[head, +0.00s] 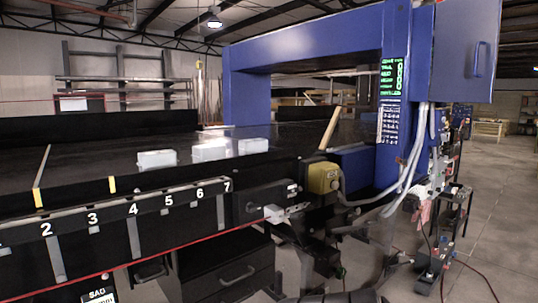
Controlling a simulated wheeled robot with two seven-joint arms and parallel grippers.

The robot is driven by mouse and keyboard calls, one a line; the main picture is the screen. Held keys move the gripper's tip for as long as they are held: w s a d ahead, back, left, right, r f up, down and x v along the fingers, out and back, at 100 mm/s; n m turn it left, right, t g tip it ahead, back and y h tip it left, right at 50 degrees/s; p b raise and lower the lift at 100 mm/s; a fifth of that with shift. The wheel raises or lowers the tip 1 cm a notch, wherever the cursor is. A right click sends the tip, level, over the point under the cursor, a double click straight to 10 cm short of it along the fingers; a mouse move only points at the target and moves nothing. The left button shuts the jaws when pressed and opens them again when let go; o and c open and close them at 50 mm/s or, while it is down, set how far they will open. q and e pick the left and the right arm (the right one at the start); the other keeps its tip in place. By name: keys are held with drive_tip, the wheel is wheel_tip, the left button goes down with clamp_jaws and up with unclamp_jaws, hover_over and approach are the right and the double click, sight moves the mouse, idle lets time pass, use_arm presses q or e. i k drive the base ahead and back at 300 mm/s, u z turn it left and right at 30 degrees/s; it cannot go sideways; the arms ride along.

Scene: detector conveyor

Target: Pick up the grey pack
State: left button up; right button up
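Three pale grey-white packs lie in a row on the dark conveyor belt. The nearest pack (157,160) is at the left and stands apart from the others. A middle pack (210,152) and a right pack (252,146) sit close together nearer the blue detector gate. Their colours look alike, so I cannot tell which one is the grey pack. I cannot make out either of my grippers in the head view.
The conveyor belt (75,172) has a raised near side with numbered marks. The blue detector gate (300,46) spans the belt. A yellow box (323,177) and cables sit at its near side. Open floor (505,215) lies at the right.

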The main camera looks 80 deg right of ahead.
sight(201, 153)
drive_tip(key=z, duration=2.15)
